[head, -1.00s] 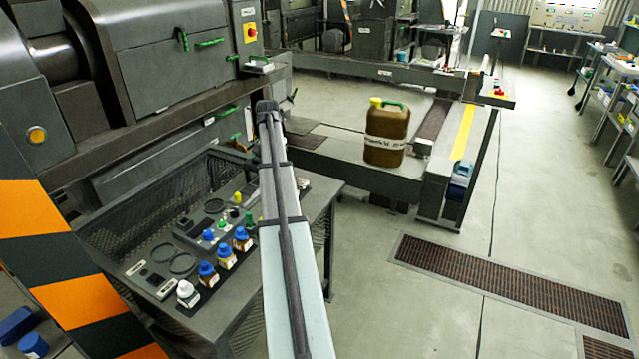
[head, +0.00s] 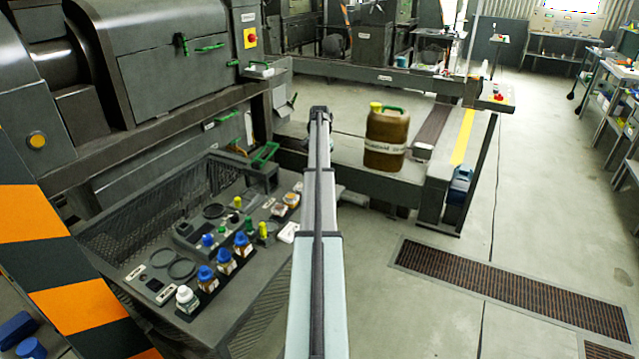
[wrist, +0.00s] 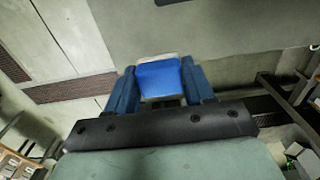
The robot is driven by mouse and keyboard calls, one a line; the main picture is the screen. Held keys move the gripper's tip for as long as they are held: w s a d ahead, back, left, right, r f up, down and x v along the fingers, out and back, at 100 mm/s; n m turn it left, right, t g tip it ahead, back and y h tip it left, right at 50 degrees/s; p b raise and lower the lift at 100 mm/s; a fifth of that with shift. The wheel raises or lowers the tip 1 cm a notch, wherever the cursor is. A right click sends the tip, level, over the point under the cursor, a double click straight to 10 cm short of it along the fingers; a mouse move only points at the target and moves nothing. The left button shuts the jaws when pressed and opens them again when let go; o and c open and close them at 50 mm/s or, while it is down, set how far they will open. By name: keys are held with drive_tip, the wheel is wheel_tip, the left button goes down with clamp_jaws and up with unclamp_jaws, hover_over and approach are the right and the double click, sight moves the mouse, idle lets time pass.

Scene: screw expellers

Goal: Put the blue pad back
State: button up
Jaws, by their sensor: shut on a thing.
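The blue pad (wrist: 159,79) shows in the wrist view as a bright blue block with a pale edge at its far side. It sits between the two dark blue fingers of my gripper (wrist: 159,72), which is shut on it. In the head view my arm stretches away from the camera and hides the gripper and the pad. The wrist view shows floor beyond the pad.
A tool cart (head: 145,268) with several small bottles stands left of my arm. A brown jerrycan (head: 385,142) stands on a low platform beyond. A blue item (head: 459,186) sits beside a frame leg. Open floor (head: 545,215) lies right, with a floor grate (head: 510,285).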

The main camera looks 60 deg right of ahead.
drive_tip(key=shift+f, duration=3.9)
drive_tip(key=shift+f, duration=0.2)
drive_tip(key=o, duration=1)
wheel_tip(320, 180, up, 12)
drive_tip(key=shift+r, duration=0.2)
